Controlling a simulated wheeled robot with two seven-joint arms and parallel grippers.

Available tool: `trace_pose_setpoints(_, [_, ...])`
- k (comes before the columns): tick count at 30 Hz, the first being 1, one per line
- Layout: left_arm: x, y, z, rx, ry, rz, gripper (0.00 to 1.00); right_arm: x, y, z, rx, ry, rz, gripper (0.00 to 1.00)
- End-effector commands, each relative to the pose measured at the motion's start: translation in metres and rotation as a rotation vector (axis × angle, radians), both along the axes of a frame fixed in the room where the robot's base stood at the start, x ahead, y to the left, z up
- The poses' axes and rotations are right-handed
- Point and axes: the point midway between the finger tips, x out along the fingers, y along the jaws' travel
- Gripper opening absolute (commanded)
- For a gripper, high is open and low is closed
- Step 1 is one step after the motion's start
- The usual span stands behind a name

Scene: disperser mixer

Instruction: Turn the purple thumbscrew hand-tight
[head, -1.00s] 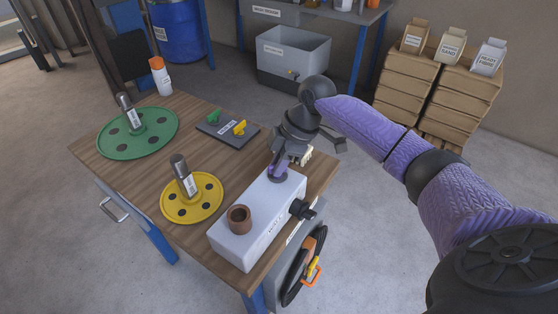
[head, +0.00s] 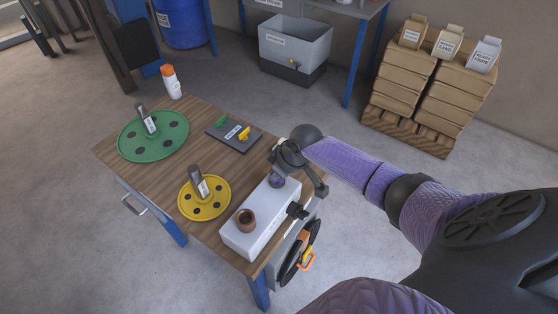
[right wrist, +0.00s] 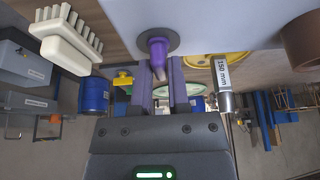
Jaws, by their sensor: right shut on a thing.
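The purple thumbscrew (head: 277,182) sits on the far end of the pale grey mixer housing (head: 262,219), on the wooden table (head: 155,185). In the right wrist view, the thumbscrew (right wrist: 158,48) shows at a dark round collar (right wrist: 158,40), its tapered end between my fingers. My right gripper (right wrist: 160,88) is shut on the thumbscrew, with one purple finger on each side. In the head view my right gripper (head: 279,173) is over the housing's far end, and my wrist hides much of the contact. My left gripper is not in view.
A brown cup-like part (head: 246,220) is on the housing's near end. A yellow disc (head: 205,200), a green disc (head: 153,137) and a dark plate (head: 234,135) lie left and behind. A white brush (right wrist: 65,42) is close to my gripper. A black knob (head: 297,211) projects from the housing's right side.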

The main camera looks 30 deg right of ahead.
Motion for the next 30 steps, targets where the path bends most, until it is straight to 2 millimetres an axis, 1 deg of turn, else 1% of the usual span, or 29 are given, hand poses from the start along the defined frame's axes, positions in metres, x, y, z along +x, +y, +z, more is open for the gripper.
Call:
trace_pose_setpoints(1, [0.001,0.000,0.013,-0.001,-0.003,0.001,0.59,0.000,0.001,0.007,0.003,-0.001,-0.041,0.00])
trace_pose_setpoints(6, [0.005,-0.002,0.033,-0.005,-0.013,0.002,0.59,0.000,0.002,0.006,0.003,-0.002,-0.204,0.00])
trace_pose_setpoints(12, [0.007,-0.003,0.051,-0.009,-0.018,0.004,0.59,0.000,0.002,0.005,0.003,-0.002,-0.388,0.00])
trace_pose_setpoints(21, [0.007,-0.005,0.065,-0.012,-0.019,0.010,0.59,0.001,0.003,0.003,0.003,-0.002,-0.614,0.00])
trace_pose_setpoints(30, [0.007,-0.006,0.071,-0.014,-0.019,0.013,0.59,0.001,0.003,0.001,0.002,-0.003,-0.743,0.00])
